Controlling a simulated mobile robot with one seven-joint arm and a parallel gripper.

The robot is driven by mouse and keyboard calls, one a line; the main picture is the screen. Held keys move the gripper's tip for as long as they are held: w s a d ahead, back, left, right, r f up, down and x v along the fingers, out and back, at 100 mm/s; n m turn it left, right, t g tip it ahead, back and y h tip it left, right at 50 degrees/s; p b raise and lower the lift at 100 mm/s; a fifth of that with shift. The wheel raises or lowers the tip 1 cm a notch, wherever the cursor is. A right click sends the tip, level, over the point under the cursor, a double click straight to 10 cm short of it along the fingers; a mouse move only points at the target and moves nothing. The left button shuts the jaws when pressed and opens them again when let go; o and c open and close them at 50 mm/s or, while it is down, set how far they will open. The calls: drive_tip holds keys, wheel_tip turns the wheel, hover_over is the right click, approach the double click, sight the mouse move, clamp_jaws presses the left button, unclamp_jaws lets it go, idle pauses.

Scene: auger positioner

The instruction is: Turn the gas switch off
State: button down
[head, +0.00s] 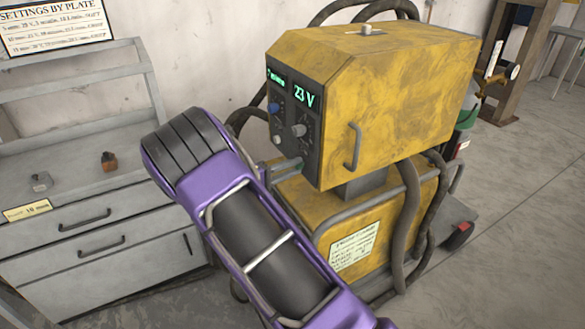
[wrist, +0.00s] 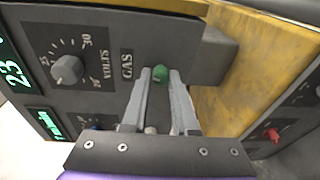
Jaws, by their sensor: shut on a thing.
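The gas switch (wrist: 160,73) shows as a small green piece beside the GAS label on the dark control panel in the wrist view. My gripper (wrist: 161,82) reaches to the panel with one finger on each side of the green piece, and it is shut on the switch. In the head view, my gripper (head: 292,165) is at the lower part of the panel (head: 284,129) on the yellow machine (head: 395,85). The switch itself is hidden there behind my gripper and arm.
A volts knob (wrist: 67,68) sits beside the GAS label, and a green display (head: 303,95) reads 23 V. A red knob (wrist: 272,134) shows at right in the wrist view. A grey drawer cabinet (head: 85,235) stands at left. Thick hoses (head: 409,215) hang beside the machine.

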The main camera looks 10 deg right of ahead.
drive_tip(key=n+g+p, duration=0.1)
drive_tip(key=n, duration=0.4)
drive_tip(key=n+g+p, duration=0.1)
drive_tip(key=n+p, duration=0.1)
drive_tip(key=n, duration=0.3)
drive_tip(key=shift+w+a+g, duration=0.1)
drive_tip(key=shift+g, duration=0.2)
drive_tip(key=shift+n, duration=0.4)
drive_tip(key=c, duration=0.7)
unclamp_jaws()
drive_tip(key=v, duration=1.7)
drive_tip(key=shift+a+b, duration=0.15)
drive_tip(key=shift+b, duration=0.2)
drive_tip(key=shift+r, duration=0.1)
